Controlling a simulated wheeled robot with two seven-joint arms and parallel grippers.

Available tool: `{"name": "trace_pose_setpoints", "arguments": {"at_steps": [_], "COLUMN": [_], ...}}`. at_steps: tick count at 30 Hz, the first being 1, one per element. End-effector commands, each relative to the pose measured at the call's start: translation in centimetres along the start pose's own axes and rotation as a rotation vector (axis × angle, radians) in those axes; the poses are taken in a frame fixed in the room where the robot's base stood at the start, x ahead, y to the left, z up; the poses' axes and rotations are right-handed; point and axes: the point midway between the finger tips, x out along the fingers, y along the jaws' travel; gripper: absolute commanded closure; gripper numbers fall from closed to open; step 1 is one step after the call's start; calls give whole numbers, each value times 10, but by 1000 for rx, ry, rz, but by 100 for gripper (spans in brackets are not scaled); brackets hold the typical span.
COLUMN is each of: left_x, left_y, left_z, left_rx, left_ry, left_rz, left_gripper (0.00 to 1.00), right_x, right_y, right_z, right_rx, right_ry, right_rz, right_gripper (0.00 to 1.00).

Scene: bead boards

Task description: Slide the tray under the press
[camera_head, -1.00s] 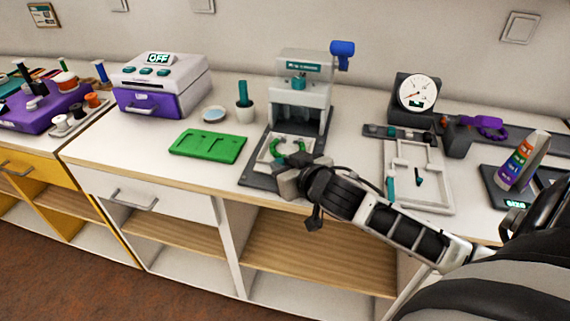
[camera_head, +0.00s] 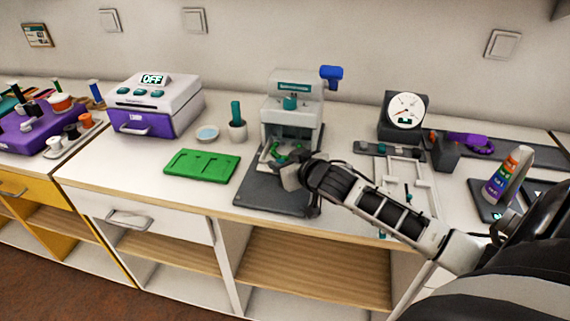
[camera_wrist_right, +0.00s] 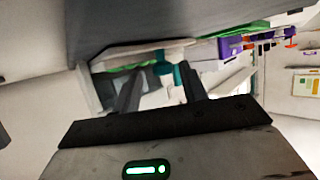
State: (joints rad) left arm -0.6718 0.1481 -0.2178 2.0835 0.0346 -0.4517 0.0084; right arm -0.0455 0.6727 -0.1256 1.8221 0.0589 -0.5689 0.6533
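The press (camera_head: 292,88) stands on a dark baseplate (camera_head: 258,194). A pale tray (camera_head: 264,159) with a green piece (camera_head: 285,153) in it lies on the baseplate, its far part at the press opening. My right gripper (camera_head: 291,175) is low over the baseplate at the tray's near side and hides part of it. In the right wrist view, its fingers (camera_wrist_right: 158,84) stand apart, with teal and pale parts visible between and beyond them; contact with the tray is unclear. My left gripper is out of view.
A green board (camera_head: 202,166), a small dish (camera_head: 207,133) and a pot (camera_head: 237,130) stand left of the press. A dial gauge (camera_head: 404,117) and a pale frame (camera_head: 425,190) are to the right. The counter's front edge is close to the baseplate.

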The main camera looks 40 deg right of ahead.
Motion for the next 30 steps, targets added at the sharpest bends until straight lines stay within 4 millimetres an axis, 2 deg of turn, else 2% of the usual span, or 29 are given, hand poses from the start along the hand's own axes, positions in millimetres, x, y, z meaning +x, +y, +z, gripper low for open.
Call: {"name": "trace_pose_setpoints", "arguments": {"at_steps": [7, 11, 14, 24, 30], "left_x": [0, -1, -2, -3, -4], "left_y": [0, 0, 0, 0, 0], "left_z": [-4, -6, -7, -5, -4], "left_rx": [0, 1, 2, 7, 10], "left_ry": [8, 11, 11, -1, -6], "left_rz": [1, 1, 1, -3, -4], "left_gripper": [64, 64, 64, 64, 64], "right_x": [-1, -10, -27, -106, -142], "right_y": [-1, -2, -2, -1, -1], "right_z": [1, 2, 2, 2, 1], "right_rx": [1, 1, 1, 0, 2], "right_ry": [-3, -4, -4, -6, -4], "right_rz": [-3, -4, -5, -3, -2], "right_gripper": [58, 58, 58, 58, 58]}}
